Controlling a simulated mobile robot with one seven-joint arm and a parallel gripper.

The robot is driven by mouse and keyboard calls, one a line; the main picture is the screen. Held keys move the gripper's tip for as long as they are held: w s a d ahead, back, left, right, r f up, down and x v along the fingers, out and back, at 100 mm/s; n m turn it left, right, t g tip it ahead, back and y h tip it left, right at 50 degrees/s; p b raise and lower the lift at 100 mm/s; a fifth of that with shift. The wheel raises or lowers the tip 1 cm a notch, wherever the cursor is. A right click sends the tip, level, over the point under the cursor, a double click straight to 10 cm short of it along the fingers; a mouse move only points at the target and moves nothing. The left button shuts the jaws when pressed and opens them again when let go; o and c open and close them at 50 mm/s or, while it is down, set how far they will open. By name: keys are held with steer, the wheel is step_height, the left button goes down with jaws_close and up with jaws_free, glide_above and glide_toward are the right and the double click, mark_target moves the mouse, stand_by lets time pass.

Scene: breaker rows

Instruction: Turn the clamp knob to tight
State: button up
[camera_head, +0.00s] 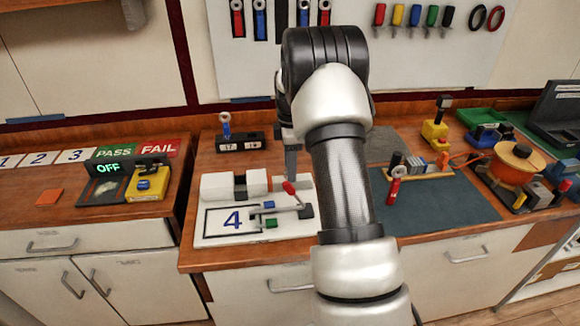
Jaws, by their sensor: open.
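A white base plate (215,235) marked with a blue 4 lies on the bench at center left. A white two-part block (222,187) with a dark gap stands at its back. A lever fixture with a red-tipped handle (298,196) and small blue and green pieces is at the plate's right side. I cannot tell which part is the clamp knob; my arm may hide it. My gripper (291,174) points down just above and behind the red-tipped handle. It is open, seen edge-on, and nothing shows between its fingers. I cannot tell whether it touches the fixture.
A black block marked 17 (241,144) stands behind the plate. A dark mat (455,205) with a wooden holder (430,172) lies right of my arm. An orange pot-like device (515,162) is farther right. A black scale showing OFF (105,188) sits at left.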

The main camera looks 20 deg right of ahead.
steer(key=shift+f, duration=0.15)
steer(key=c, duration=1.1)
steer(key=shift+o, duration=0.3)
